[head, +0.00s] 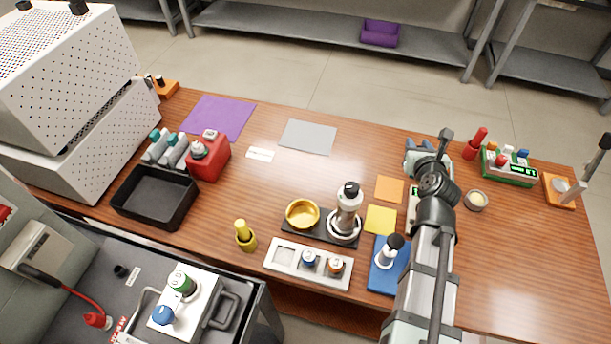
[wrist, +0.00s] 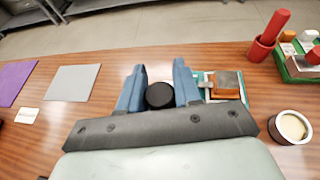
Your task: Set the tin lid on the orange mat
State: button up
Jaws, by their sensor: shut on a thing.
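The orange mat (head: 389,188) lies flat and bare on the wooden table, left of my arm in the head view. A small open tin (head: 476,200) with cream contents stands right of my arm, also in the wrist view (wrist: 291,127).
A yellow mat (head: 380,219) adjoins the orange one on the near side. A blue board with a bottle (head: 387,252), a grinder-like device (head: 346,212) and a gold bowl (head: 302,213) stand nearer. A red cylinder (head: 475,144) stands behind the tin.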

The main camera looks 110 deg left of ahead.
jog(key=s+r+n+g, duration=0.2)
jog(key=s, duration=1.7)
jog(key=n+g+h, duration=0.1)
jog(key=n+g, duration=0.1)
send_over(285, 162)
notch_tip(285, 162, down, 11)
jog(key=shift+w+f, duration=0.1)
jog(key=shift+f, duration=2.35)
jog(key=shift+f, duration=0.1)
jog(key=o, duration=1)
jog(key=shift+o, duration=0.2)
